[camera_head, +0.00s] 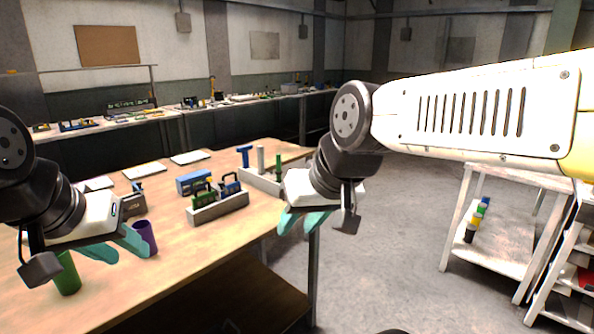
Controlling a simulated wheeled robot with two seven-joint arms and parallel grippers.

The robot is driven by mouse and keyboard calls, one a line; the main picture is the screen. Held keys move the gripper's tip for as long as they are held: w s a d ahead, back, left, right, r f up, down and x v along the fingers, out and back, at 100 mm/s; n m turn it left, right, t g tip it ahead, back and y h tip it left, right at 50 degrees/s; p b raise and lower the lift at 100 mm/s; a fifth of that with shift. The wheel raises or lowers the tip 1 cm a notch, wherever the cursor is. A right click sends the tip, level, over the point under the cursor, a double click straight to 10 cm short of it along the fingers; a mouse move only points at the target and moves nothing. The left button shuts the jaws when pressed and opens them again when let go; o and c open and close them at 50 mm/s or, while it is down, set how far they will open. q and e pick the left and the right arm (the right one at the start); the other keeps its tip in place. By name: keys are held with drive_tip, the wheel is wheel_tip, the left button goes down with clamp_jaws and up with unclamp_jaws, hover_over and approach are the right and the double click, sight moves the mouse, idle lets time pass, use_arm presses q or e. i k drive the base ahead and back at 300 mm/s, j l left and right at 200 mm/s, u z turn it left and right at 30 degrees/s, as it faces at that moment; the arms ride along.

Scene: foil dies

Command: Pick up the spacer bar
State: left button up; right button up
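I cannot tell for certain which object is the spacer bar; no bar stands out clearly by itself. A grey holder (262,182) at the table's far right carries a blue T-shaped piece (245,155), a pale upright rod (260,159) and a green upright rod (278,165). My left gripper (120,248) has its teal fingers apart and is above the near left of the table, close to a purple cylinder (145,238) and a green cylinder (67,274). My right gripper (302,224) has its teal fingers apart, empty, by the table's right edge.
The wooden table (190,262) has free room at its front. A white shelf cart (492,245) with coloured cylinders stands right. A long bench (170,112) runs along the back.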

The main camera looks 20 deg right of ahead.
sight(260, 148)
drive_tip(key=z, duration=0.35)
drive_tip(key=u, duration=0.4)
drive_tip(key=i+l+u, duration=0.25)
drive_tip(key=u, duration=0.15)
drive_tip(key=i+l+u, duration=0.2)
drive_tip(key=l+u, duration=0.2)
drive_tip(key=i+l, duration=0.15)
drive_tip(key=l, duration=0.15)
drive_tip(key=i+l+u, duration=0.1)
drive_tip(key=l, duration=0.25)
drive_tip(key=i+l, duration=0.15)
drive_tip(key=l, duration=0.2)
drive_tip(key=i+l+u, duration=0.15)
drive_tip(key=l, duration=0.15)
drive_tip(key=i+l, duration=0.1)
drive_tip(key=l, duration=0.25)
